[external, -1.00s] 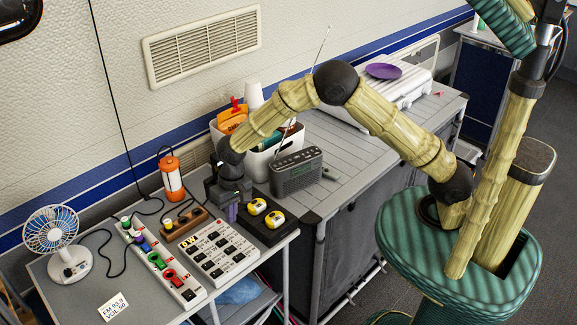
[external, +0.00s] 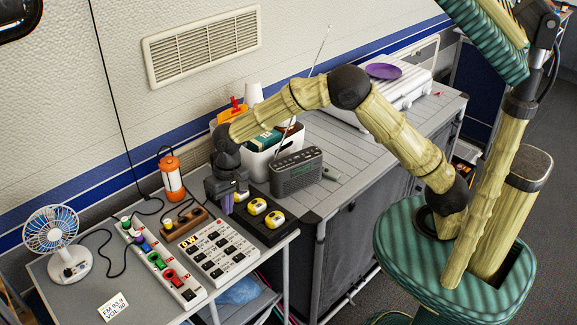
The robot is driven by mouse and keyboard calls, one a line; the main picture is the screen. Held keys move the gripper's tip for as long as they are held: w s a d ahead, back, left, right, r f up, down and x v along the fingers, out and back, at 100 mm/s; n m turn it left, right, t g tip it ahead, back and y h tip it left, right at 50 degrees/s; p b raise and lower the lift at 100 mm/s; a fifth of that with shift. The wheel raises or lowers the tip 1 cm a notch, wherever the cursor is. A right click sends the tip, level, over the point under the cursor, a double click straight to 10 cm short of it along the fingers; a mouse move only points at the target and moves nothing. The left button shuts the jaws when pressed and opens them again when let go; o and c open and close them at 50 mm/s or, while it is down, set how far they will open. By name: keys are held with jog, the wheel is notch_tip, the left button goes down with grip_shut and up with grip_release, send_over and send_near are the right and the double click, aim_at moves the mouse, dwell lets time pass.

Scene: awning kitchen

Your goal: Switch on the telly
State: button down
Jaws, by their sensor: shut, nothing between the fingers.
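No telly can be made out for certain; only a dark rounded corner of something (external: 18,18) shows at the top left. A white switch panel (external: 218,252) with rows of dark switches and a small "0 W" display lies on the grey side table. A white power strip (external: 160,263) with coloured plugs and switches lies left of it. My gripper (external: 228,204) is shut and empty, pointing down above the back of the table, behind the panel and beside the black tray (external: 277,234). Its tips look small and partly dark; their exact height is unclear.
Yellow-and-white rounded items (external: 258,206) sit on the black tray. A grey radio (external: 297,173) with a raised aerial and a white bin (external: 268,157) stand right of my gripper. An orange lantern (external: 172,178) and a white fan (external: 55,242) stand to the left.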

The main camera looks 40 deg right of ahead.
aim_at(227, 250)
jog(key=shift+a+r, duration=0.1)
dwell(0.3)
jog(key=f+p, duration=0.1)
jog(key=f, duration=0.3)
jog(key=a+f, duration=0.1)
jog(key=f, duration=0.4)
jog(key=f+p, duration=0.1)
jog(key=f, duration=0.3)
jog(key=shift+a+f+p, duration=0.35)
jog(key=shift+f, duration=0.15)
